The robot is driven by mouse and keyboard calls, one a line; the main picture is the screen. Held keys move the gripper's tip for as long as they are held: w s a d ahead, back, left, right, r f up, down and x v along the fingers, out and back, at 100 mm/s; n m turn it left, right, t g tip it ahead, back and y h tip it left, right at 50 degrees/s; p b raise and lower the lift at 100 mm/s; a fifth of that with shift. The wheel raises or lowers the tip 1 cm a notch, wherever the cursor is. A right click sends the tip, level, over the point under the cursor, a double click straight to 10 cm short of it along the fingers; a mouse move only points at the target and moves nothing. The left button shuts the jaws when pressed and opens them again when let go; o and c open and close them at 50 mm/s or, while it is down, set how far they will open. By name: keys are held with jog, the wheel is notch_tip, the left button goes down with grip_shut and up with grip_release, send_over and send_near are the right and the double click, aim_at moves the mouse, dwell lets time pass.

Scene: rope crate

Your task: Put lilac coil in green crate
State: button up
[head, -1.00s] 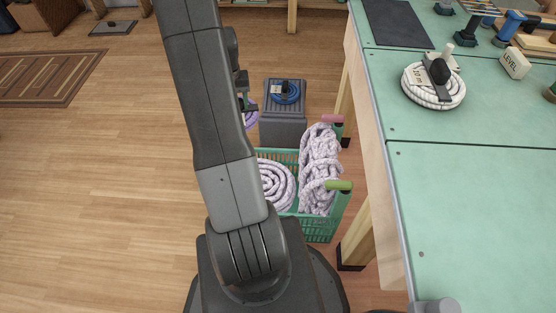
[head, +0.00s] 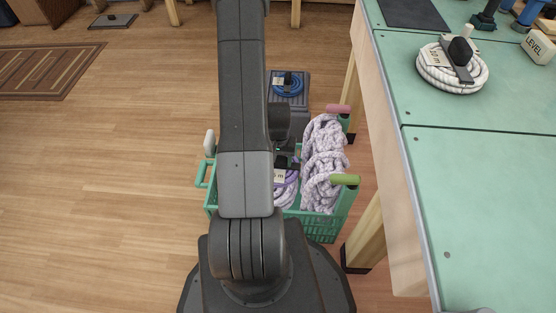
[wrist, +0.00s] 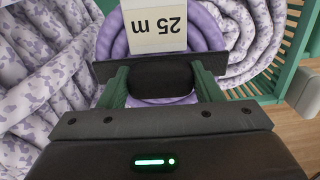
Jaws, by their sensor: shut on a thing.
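The lilac coil (wrist: 205,32) carries a white "25 m" tag (wrist: 156,28) and a black grip block (wrist: 160,74). My gripper (wrist: 163,82) is shut on that block, with a finger on each side. In the head view the coil (head: 291,190) shows partly beside my arm, at the green crate (head: 322,228). It is over or inside the crate, between two white-and-lilac speckled ropes. I cannot tell whether it touches the crate floor. My arm hides much of the crate and the gripper in the head view.
A tall speckled rope bundle (head: 323,165) fills the crate's right side. Another speckled coil (wrist: 268,40) lies right in the wrist view. A grey box with a blue coil (head: 289,84) stands behind the crate. The green-topped bench (head: 480,180) borders the right; open floor lies left.

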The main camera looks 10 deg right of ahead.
dwell(0.3)
notch_tip(320, 180, down, 6)
jog(key=b, duration=0.5)
jog(key=shift+f+b, duration=0.45)
jog(key=shift+b, duration=0.15)
dwell(0.5)
jog(key=o, duration=1.2)
jog(key=shift+o, duration=0.2)
notch_tip(320, 180, up, 14)
jog(key=p, duration=0.4)
jog(key=shift+f+p, duration=0.1)
jog(key=shift+p, duration=0.3)
